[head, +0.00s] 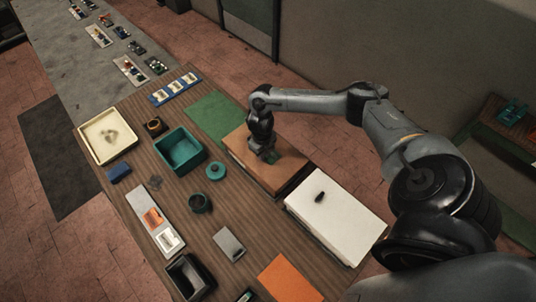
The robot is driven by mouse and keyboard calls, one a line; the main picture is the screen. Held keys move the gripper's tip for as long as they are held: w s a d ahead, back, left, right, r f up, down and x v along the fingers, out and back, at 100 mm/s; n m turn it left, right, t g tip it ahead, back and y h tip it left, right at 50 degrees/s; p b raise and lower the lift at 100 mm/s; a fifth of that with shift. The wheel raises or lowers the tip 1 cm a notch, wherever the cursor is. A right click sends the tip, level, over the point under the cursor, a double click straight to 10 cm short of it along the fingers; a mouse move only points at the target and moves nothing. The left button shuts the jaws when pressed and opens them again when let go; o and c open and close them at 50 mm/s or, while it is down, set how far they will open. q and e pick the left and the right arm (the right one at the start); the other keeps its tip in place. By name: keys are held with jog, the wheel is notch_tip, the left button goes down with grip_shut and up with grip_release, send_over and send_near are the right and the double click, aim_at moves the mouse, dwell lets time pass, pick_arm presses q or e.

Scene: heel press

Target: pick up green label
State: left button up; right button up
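My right gripper (266,153) points down over the top of a brown box (240,150), with my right arm reaching in from the right. A small dark green patch, which looks like the green label (273,158), shows on the box top right at the fingertips. The gripper hides part of it. The fingers are too small and dark to tell whether they are open or shut, or whether they touch the label. My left gripper is not in view.
A white box (345,222) with a small dark object (319,197) stands right of the brown box. A green mat (212,115), teal bin (180,150), teal lid (215,170), dark pot (200,203), cream tray (108,135) and orange sheet (290,280) crowd the wooden table.

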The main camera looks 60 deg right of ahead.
grip_shut()
jog(key=shift+r, duration=0.1)
jog(key=shift+r, duration=0.75)
notch_tip(320, 180, up, 3)
jog(key=shift+s+f+b, duration=0.15)
jog(key=shift+f+b, duration=0.05)
jog(key=shift+b, duration=0.4)
jog(key=s+r, duration=0.9)
jog(key=s, duration=0.2)
jog(key=shift+s+a+r+p, duration=0.2)
jog(key=shift+r+p, duration=0.1)
jog(key=shift+r, duration=0.1)
